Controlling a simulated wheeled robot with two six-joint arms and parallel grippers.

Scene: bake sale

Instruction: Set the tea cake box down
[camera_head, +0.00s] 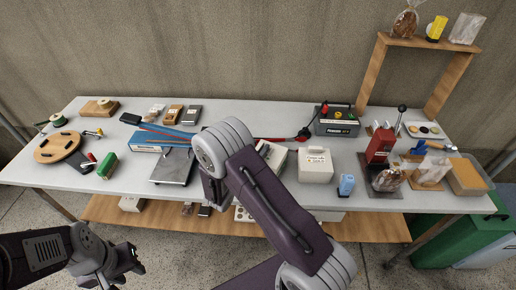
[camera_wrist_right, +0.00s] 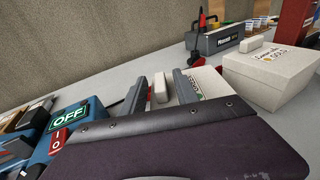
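Two white lidded boxes with small labels stand side by side; I cannot read which is the tea cake box. One white box (camera_head: 272,154) is partly hidden behind my right arm in the head view. In the right wrist view, its body (camera_wrist_right: 208,86) shows beyond my right gripper (camera_wrist_right: 163,84). A white lid knob (camera_wrist_right: 160,88) sits between the parted fingers, with gaps visible on both sides. The box's underside is hidden. The other white box (camera_head: 315,166) stands on the table to the right. My left gripper (camera_head: 138,264) is low at the left, off the table; its finger gap is unclear.
The grey table (camera_head: 235,195) has a clear strip along its front. A flat scale (camera_head: 173,167) and blue box (camera_head: 160,138) are left of my right arm.

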